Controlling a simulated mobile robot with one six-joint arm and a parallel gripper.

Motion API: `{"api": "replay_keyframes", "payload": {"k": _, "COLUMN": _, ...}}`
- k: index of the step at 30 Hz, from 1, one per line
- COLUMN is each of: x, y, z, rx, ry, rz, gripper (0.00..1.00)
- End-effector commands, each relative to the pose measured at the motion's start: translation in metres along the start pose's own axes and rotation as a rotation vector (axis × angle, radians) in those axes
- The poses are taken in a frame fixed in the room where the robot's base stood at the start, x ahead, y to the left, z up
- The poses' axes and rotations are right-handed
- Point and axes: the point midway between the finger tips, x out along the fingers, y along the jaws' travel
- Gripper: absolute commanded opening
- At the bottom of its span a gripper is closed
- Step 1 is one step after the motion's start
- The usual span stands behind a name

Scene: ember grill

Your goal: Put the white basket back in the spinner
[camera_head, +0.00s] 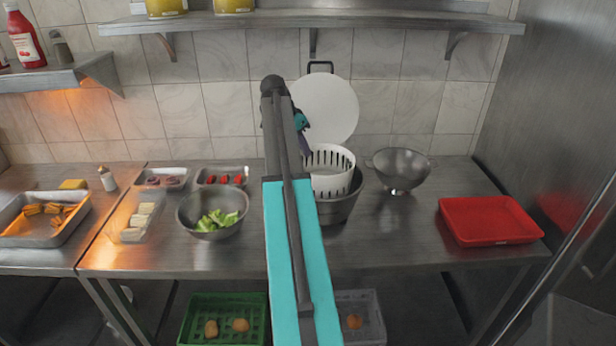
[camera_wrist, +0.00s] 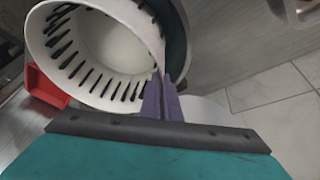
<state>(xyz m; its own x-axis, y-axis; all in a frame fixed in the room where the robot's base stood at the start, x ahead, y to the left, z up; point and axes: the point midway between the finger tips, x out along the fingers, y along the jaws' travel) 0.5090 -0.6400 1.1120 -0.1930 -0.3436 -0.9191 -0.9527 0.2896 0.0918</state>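The white slotted basket (camera_head: 330,180) stands up out of the mouth of the grey spinner bowl (camera_head: 340,210) at the middle of the counter. Its lower part is hidden by the bowl and my arm, so I cannot tell how deep it sits. My gripper (camera_head: 304,142) is at the basket's left rim. In the wrist view, the purple fingers of my gripper (camera_wrist: 162,98) are close together with the rim of the basket (camera_wrist: 105,50) between them. The basket looks empty inside.
A white round lid (camera_head: 325,108) leans on the wall behind. A colander (camera_head: 402,170) stands right of the spinner, a red tray (camera_head: 488,222) farther right. A bowl of lettuce (camera_head: 213,214) stands left. A shelf (camera_head: 310,22) hangs above.

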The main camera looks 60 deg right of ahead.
Motion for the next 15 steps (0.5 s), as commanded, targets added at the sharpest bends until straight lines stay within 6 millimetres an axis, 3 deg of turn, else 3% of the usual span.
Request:
{"api": "replay_keyframes", "payload": {"k": 9, "x": 0.033, "y": -0.003, "z": 0.014, "rx": -0.002, "ry": 0.000, "rz": 0.001, "gripper": 0.00}}
{"api": "replay_keyframes", "payload": {"k": 15, "x": 0.039, "y": -0.004, "z": 0.017, "rx": -0.001, "ry": 0.000, "rz": 0.000, "gripper": 0.00}}
